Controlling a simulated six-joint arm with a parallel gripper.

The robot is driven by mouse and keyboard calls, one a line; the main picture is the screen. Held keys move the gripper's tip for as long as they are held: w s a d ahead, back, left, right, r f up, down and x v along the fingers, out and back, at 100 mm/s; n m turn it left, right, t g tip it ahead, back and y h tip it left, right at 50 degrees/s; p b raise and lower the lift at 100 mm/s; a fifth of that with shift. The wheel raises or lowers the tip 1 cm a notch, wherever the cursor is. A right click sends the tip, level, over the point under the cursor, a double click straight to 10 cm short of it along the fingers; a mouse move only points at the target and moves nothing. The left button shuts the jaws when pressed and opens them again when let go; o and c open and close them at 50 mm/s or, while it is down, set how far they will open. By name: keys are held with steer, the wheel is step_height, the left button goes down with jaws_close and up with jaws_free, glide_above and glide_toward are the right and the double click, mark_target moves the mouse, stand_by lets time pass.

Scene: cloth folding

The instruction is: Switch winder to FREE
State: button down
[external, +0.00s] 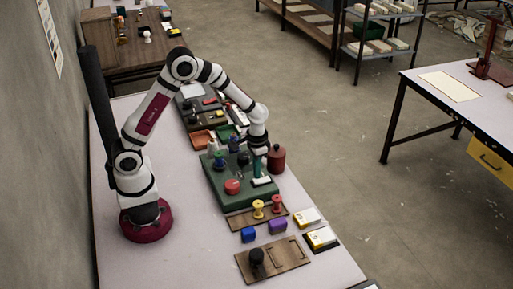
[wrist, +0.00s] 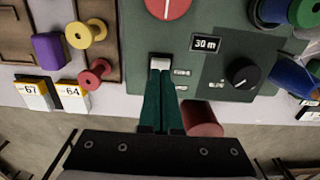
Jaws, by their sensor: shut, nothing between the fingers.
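The winder is a dark green box (external: 226,200) on the bench; its panel (wrist: 215,65) also fills the upper right of the wrist view. A white rocker-like switch (wrist: 160,60) sits in a dark slot near the panel's edge. Two small labels beside it are too small to read. My gripper (wrist: 160,75) is shut and empty, its green fingers pointing at the switch. The fingertips are right at the switch's near edge; I cannot tell whether they touch. In the external view my gripper (external: 259,172) is low over the winder's right side.
The panel holds a red dial (external: 232,187), a black knob (wrist: 243,73) and a "30 m" display (wrist: 205,43). A dark red cylinder (external: 276,159) stands close beside my gripper. Yellow (external: 258,209) and red spools stand on a wooden board nearby. Bench space near my base is clear.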

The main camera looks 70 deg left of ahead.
steer(key=shift+f, duration=1)
stand_by(0.3)
steer(key=shift+r, duration=3.55)
steer(key=s+a+r+m, duration=0.1)
steer(key=s+r+m, duration=0.1)
steer(key=s, duration=0.6)
steer(key=s+a+r+m+y, duration=0.1)
steer(key=s+r, duration=0.3)
steer(key=s, duration=0.5)
steer(key=s+a+r+m, duration=0.1)
steer(key=s+r+m, duration=0.1)
steer(key=s, duration=0.7)
steer(key=shift+a+r+m+y, duration=0.3)
steer(key=shift+r+y, duration=0.1)
steer(key=shift+r, duration=0.2)
